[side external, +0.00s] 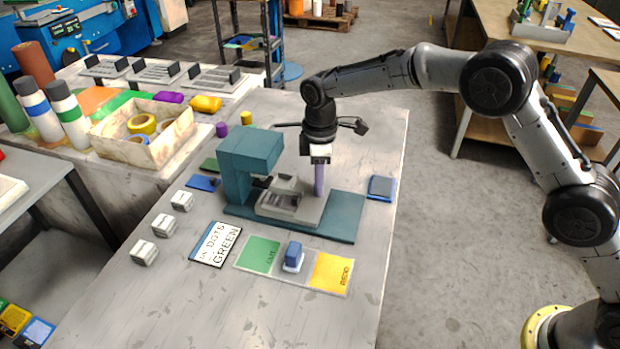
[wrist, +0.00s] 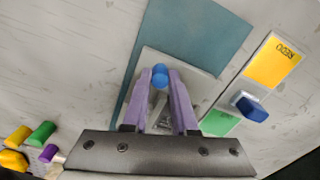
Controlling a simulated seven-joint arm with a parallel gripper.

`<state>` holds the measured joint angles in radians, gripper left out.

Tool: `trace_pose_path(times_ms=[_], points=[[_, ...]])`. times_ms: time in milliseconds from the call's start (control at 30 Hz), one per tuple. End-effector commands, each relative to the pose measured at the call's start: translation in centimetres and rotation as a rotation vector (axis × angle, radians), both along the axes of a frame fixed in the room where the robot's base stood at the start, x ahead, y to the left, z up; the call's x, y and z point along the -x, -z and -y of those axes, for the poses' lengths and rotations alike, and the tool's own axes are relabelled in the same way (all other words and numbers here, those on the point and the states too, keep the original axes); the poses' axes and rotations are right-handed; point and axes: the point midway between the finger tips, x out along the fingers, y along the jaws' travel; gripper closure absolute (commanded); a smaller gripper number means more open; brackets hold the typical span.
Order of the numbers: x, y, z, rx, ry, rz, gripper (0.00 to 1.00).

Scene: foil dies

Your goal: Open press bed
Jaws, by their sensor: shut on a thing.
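The teal press (side external: 248,160) stands on its teal base plate (side external: 345,215) near the middle of the table. Its grey bed (side external: 312,208) lies on the base and extends to the right of the press head. A grey block with a dark recess (side external: 282,200) sits on the bed, beside the head. My gripper (side external: 319,192) points down over the bed's right part. In the wrist view, its purple fingers (wrist: 161,80) are shut on a round blue knob (wrist: 160,72) above the grey bed (wrist: 205,88). The knob is hidden by the fingers in the side view.
A strip with a green panel (side external: 258,254), a blue switch-like block (side external: 293,257) and a yellow panel (side external: 331,272) lies in front. A text card (side external: 214,244) and small grey blocks (side external: 163,224) lie left. A blue pad (side external: 382,188) lies right of the base.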

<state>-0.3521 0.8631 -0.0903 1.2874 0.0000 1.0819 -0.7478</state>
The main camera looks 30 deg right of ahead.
Motion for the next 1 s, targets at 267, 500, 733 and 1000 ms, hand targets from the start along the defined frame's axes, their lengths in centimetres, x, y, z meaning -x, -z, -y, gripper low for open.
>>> trace_pose_path(times_ms=[267, 500, 733, 1000], points=[[3.7, -0.3, 3.7, 0.000, 0.003, 0.001, 1.00], [6.2, -0.2, 6.2, -0.001, 0.002, 0.002, 1.00], [6.7, -0.2, 6.7, -0.001, 0.000, 0.004, 1.00], [6.6, -0.2, 6.6, -0.001, 0.000, 0.004, 0.60]])
